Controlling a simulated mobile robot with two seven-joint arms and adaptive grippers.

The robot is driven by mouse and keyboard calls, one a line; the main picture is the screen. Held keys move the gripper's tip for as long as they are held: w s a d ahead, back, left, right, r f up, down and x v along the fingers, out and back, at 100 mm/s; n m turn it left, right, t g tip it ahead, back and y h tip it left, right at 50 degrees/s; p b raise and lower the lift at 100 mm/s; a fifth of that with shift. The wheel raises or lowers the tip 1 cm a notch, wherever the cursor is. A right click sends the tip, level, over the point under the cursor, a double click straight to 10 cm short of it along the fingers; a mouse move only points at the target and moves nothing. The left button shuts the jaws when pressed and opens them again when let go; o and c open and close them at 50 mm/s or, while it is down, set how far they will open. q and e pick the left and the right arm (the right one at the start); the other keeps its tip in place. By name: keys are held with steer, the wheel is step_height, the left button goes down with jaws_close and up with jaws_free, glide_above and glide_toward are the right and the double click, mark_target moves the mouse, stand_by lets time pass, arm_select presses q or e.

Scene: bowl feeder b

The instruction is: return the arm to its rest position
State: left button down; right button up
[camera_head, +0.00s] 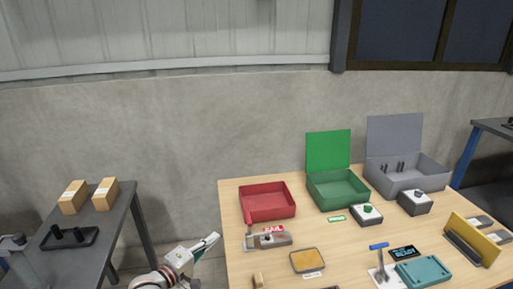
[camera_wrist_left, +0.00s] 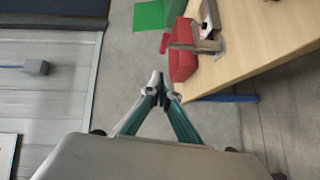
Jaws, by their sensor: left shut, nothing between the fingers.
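My left gripper (camera_head: 212,240) comes in at the bottom of the head view, off the left edge of the wooden table (camera_head: 238,212). It is shut and empty, with nothing between its fingers. My right gripper does not show in either view.
A red tray (camera_head: 267,203), an open green box (camera_head: 338,190) and an open grey box (camera_head: 408,178) stand along the table's back. A grey side table (camera_head: 110,232) with two cardboard boxes stands left. Floor lies between both tables.

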arm_select(q)
steer(key=s+d+f+m+g, duration=0.1)
steer(key=s+d+f+m, duration=0.35)
steer(key=s+f, duration=0.4)
steer(key=s+a+f+m+g+y, duration=0.1)
steer(key=s+m, duration=0.4)
steer(key=s, duration=0.7)
steer(key=s+a+f+m+g+y, duration=0.2)
steer(key=s+a+f+m+y, duration=0.1)
steer(key=s, duration=0.9)
steer(key=f+m+y, duration=0.1)
steer(key=f+m, duration=0.1)
steer(key=shift+s+a+m+y, duration=0.25)
steer(key=shift+a+m+y, duration=0.05)
steer(key=shift+a+m, duration=0.05)
